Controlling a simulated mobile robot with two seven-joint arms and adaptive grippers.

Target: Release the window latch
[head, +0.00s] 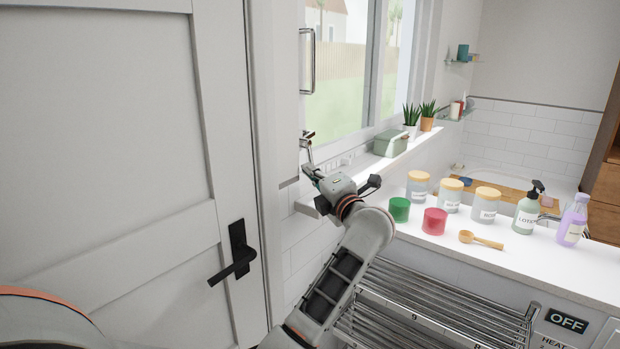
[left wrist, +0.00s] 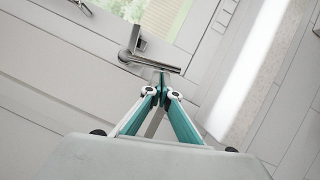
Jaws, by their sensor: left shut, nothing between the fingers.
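The window latch (head: 308,136) is a small grey metal handle low on the white window frame, left of the sill. In the left wrist view the latch (left wrist: 150,63) shows its lever lying nearly level, tilted slightly down to the right, below a short block-like mount. My left gripper (head: 309,167) reaches up to it from below in the head view. In the left wrist view its teal fingers (left wrist: 161,82) are shut with nothing between them. Their tips are at the lever's right part; I cannot tell whether they touch. My right gripper is out of view.
A white door (head: 120,150) with a black handle (head: 237,256) stands at left. The sill (head: 392,152) holds a green box (head: 390,144) and potted plants. The counter (head: 490,258) below carries jars, bottles and a wooden scoop, above a metal towel rack (head: 440,310).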

